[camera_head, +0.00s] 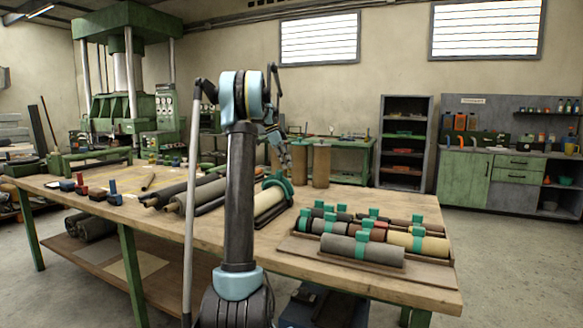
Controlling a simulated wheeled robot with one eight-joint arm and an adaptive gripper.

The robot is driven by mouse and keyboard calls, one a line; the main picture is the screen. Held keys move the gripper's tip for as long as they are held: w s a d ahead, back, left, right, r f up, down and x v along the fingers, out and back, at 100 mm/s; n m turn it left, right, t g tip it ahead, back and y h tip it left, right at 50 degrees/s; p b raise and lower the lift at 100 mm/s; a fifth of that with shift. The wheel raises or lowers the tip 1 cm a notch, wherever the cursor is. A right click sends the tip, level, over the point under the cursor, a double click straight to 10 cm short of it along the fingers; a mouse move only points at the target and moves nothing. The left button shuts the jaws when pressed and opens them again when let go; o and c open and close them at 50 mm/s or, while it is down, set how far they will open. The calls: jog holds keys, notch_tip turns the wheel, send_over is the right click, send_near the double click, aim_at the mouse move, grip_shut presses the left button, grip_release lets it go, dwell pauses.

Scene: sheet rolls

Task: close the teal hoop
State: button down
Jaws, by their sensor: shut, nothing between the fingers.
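A teal hoop (283,184) stands at the far end of a cream roll (268,202) on the workbench, just right of my arm's upright link. My arm hides part of the roll, and I cannot tell whether the hoop is open or closed. My gripper (287,161) is small and dark, and points down just above the hoop. It is shut with nothing in it. I cannot tell whether it touches the hoop.
The wooden workbench (135,215) carries grey and dark rolls (205,192) left of my arm. A tray (425,283) of several rolls with teal clips stands at the right. Upright brown rolls (321,165) stand behind the hoop. Small coloured clamps (82,184) lie at the left.

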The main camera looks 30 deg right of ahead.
jog(key=shift+w+a+f, duration=0.3)
jog(key=shift+w+a, duration=0.35)
jog(key=shift+w, duration=0.25)
jog(key=shift+w+a+f, duration=0.3)
jog(key=shift+w+a, duration=0.3)
jog(key=shift+w, duration=0.25)
jog(key=shift+f, duration=0.1)
